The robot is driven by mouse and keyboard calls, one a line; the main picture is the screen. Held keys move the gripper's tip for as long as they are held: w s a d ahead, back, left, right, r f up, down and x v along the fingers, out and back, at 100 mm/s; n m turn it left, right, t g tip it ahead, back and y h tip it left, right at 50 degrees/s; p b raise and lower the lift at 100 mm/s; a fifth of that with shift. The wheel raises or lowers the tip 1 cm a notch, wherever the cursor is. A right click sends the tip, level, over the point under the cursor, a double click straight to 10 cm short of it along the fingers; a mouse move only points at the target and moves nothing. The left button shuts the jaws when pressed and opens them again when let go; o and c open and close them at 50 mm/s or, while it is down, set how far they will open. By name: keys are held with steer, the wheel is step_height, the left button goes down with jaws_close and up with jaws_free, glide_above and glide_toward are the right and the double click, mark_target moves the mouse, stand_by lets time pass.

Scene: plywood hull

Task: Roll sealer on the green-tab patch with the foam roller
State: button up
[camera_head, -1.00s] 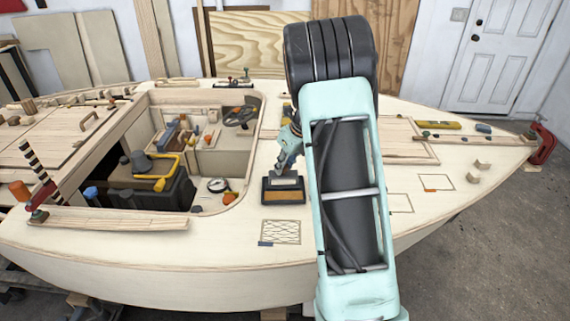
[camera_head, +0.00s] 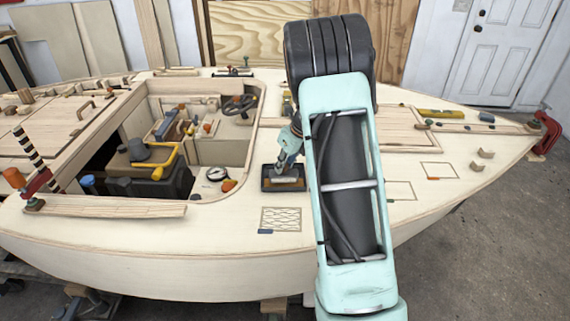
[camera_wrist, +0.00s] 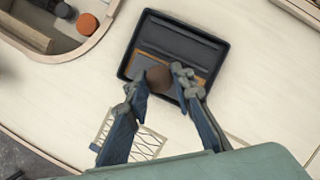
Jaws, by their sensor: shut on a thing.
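My gripper (camera_wrist: 160,88) is shut on the brown handle of the foam roller (camera_wrist: 158,77). In the head view my gripper (camera_head: 287,168) is over the dark tray (camera_head: 265,187), and the pale roller (camera_head: 285,180) shows at the tray; I cannot tell whether it touches the tray floor. The tray also shows in the wrist view (camera_wrist: 142,35), with a brownish strip inside. A hatched patch (camera_head: 281,218) has a blue tab. An outlined patch (camera_head: 438,170) at right has an orange tab.
The cockpit opening (camera_head: 190,150) left of the tray holds tools and a yellow-handled item. A wooden strip (camera_head: 105,207) lies front left. Bare deck surrounds the hatched patch.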

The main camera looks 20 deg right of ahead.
steer(key=shift+f, duration=0.45)
stand_by(1.9)
step_height(320, 180, up, 8)
steer(key=p, duration=0.7)
stand_by(0.7)
